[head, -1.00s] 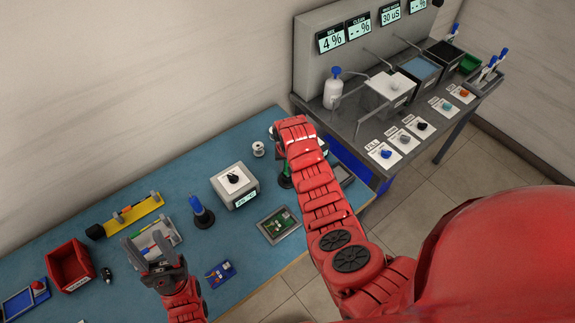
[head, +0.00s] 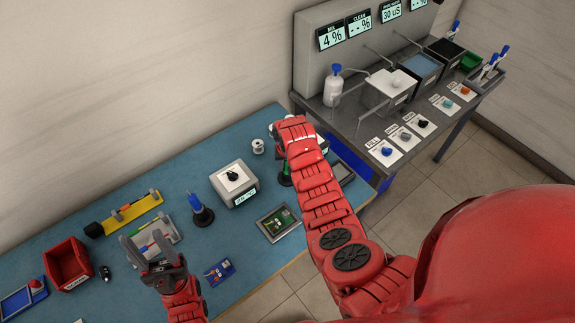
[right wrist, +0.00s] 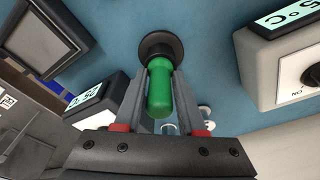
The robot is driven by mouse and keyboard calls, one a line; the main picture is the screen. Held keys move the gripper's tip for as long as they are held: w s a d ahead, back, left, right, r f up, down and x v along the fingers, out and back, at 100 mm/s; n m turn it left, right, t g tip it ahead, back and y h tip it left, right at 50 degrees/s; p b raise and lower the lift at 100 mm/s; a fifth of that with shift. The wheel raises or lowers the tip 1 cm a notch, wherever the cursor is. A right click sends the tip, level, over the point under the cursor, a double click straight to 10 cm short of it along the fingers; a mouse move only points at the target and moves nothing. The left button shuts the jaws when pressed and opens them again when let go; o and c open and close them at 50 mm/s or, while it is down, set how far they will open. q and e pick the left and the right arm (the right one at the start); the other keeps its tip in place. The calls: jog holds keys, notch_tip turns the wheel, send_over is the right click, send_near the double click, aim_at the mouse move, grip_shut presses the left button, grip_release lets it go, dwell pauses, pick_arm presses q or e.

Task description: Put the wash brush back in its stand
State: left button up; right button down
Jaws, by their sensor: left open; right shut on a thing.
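The wash brush appears to be the green-handled thing (right wrist: 160,88) in the right wrist view. My right gripper (right wrist: 159,78) is shut on its green handle. The handle's far end meets a round black stand (right wrist: 160,47) on the blue table; whether it is seated in it I cannot tell. In the head view, my right arm hides most of this, and only a bit of green and a dark base (head: 285,181) show beside it.
A grey box with a knob and display (head: 234,183) stands left of my right arm. A blue-handled tool in a stand (head: 202,214), a green circuit board (head: 277,222), a red bin (head: 68,263) and a white spool (head: 258,146) are on the table. A wash bench (head: 352,125) stands behind right.

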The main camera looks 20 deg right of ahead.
jog(key=shift+c, duration=2.1)
grip_release()
jog(key=r+b, duration=0.1)
jog(key=r, duration=0.2)
jog(key=r+b, duration=0.1)
jog(key=r, duration=0.1)
jog(key=s+r+b, duration=0.1)
jog(key=r, duration=0.2)
jog(key=shift+s+a+r, duration=0.1)
jog(key=shift+a+r, duration=0.05)
jog(key=shift+r, duration=0.15)
notch_tip(320, 180, up, 8)
jog(key=s+p, duration=0.1)
jog(key=p, duration=0.5)
jog(key=shift+s+a+r, duration=0.2)
jog(key=shift+a+r, duration=0.05)
